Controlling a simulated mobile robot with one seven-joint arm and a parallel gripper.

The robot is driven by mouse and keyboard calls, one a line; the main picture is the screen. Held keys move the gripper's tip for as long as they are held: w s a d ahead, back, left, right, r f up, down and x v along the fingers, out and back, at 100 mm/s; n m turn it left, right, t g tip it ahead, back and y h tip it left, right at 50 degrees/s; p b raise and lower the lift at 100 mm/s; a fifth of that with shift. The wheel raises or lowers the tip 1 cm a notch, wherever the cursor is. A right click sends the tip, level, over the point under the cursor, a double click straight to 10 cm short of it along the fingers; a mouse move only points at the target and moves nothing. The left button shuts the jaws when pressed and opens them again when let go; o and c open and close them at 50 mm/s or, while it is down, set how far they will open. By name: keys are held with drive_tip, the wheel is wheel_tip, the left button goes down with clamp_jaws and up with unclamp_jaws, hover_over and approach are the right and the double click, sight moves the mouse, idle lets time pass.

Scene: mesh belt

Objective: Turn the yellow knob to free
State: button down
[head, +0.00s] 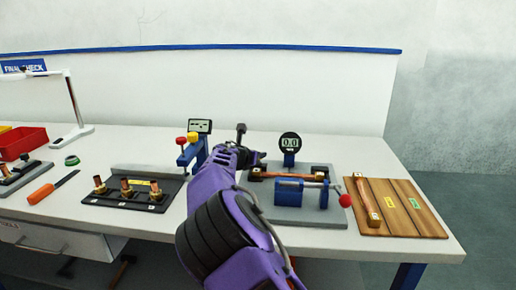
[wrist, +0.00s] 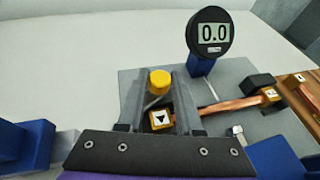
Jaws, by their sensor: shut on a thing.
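The yellow knob (wrist: 159,80) shows in the wrist view as a round cap between the two fingertips of my gripper (wrist: 160,86). My gripper is shut on it, with one finger on each side. In the head view my gripper (head: 258,158) is at the left back of a grey fixture plate (head: 310,217), and it hides this knob. A copper bar (wrist: 232,105) lies in the fixture, and its left end carries a label with a black triangle, just below the knob in the wrist view. I cannot read any free mark.
A round gauge (wrist: 210,34) reading 0.0 stands behind the fixture. A blue clamp (head: 290,192) with a red knob is in front. A blue stand (head: 190,155) with red and yellow knobs is left of my arm. A wooden board (head: 400,208) lies at right.

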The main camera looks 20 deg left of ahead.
drive_tip(key=shift+a+r+m+g+h+p, duration=0.15)
drive_tip(key=shift+m+h+p, duration=0.45)
drive_tip(key=shift+p, duration=0.3)
drive_tip(key=shift+a+f+m+g+h+p, duration=0.15)
drive_tip(key=shift+m+h+p, duration=0.25)
drive_tip(key=shift+h+p, duration=0.4)
drive_tip(key=shift+d+f+m+h+p, duration=0.1)
drive_tip(key=shift+m+h+p, duration=0.6)
drive_tip(key=shift+p, duration=0.55)
drive_tip(key=c, duration=0.6)
unclamp_jaws()
drive_tip(key=shift+o, duration=0.2)
drive_tip(key=shift+s+a+r, duration=0.3)
drive_tip(key=shift+s+r, duration=0.05)
drive_tip(key=shift+s, duration=0.1)
drive_tip(key=v, duration=1)
drive_tip(key=shift+s+r, duration=0.2)
drive_tip(key=shift+s, duration=0.1)
drive_tip(key=shift+a, duration=0.1)
